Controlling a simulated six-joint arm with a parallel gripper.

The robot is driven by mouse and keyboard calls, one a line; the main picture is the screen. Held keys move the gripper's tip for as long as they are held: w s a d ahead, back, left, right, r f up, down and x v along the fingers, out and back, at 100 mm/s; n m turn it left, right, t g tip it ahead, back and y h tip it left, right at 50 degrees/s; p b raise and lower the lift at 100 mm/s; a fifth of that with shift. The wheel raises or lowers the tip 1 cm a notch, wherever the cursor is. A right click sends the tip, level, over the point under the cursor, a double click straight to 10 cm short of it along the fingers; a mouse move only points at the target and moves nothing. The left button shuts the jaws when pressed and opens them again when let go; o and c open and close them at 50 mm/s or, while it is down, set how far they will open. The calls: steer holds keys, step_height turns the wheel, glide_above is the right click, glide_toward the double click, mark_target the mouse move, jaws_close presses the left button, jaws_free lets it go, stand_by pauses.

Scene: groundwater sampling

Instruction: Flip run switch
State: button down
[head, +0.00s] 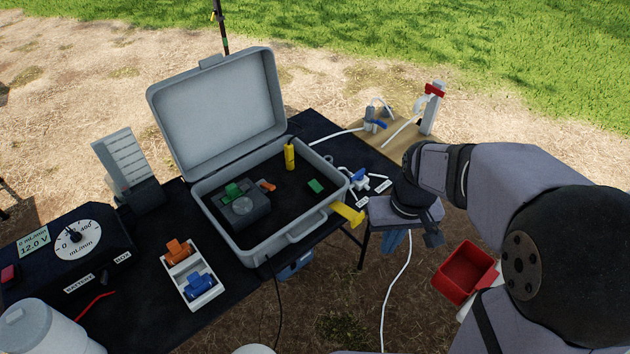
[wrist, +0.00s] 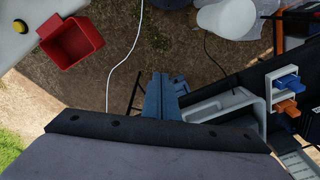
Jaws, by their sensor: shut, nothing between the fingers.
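An open grey case (head: 290,238) on the black table holds a dark unit (head: 245,208) with a green part and a small orange lever (head: 267,186). A black box (head: 100,258) labelled BATTERY BOX, with a dial, stands at the left and carries a red switch-like part (head: 8,273). I cannot tell which part is the run switch. My gripper (head: 394,243) is shut and empty. It points down beyond the table's right edge, right of the case and apart from these parts. Its blue-grey fingers show together in the wrist view (wrist: 161,96).
A yellow tab (head: 347,214) juts from the case's right corner, and a yellow cylinder (head: 290,155) stands inside. A white holder (head: 193,280) carries orange and blue clamps. A red bin (head: 464,273) is at the right. White tubing and clamps lie along the table's right end.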

steer(key=w+a+n+t+b, duration=0.1)
steer(key=w+a+n+b, duration=0.35)
steer(key=w, duration=0.95)
steer(key=r+n+t+y, duration=0.1)
steer(key=r+n+y, duration=0.1)
steer(key=n, duration=0.1)
glide_above(312, 184)
steer(key=s+d, duration=0.4)
steer(key=shift+w+f+m, duration=0.1)
steer(key=shift+f+m, duration=0.15)
steer(key=p+x, duration=0.2)
steer(key=x, duration=1.2)
steer(key=shift+p, duration=0.35)
